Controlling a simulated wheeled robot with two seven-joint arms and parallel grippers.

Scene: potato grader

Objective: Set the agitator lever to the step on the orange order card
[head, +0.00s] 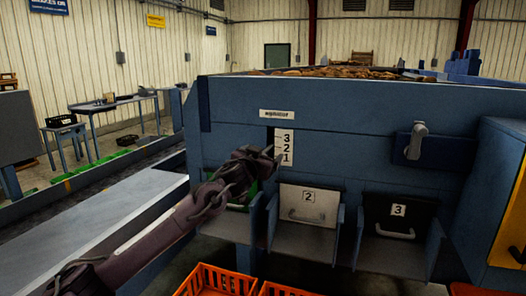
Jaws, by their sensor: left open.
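A white label (291,114), which seems to read "agitator", is on the blue machine front. Below it is a white scale plate (285,146) marked 3, 2, 1 from top to bottom, with a dark slot (270,134) along its left side. My left gripper (272,162) is open at the lower part of this slot, beside marks 2 and 1. It hides the lever there, so I cannot tell the lever's step or whether the gripper touches it. My right gripper and an orange order card are not in view.
A grey handle (418,141) sits on a dark plate to the right. Below are chute doors marked 2 (308,205) and 3 (397,214). Orange crates (216,281) stand on the floor. A yellow cabinet (507,205) bounds the right side.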

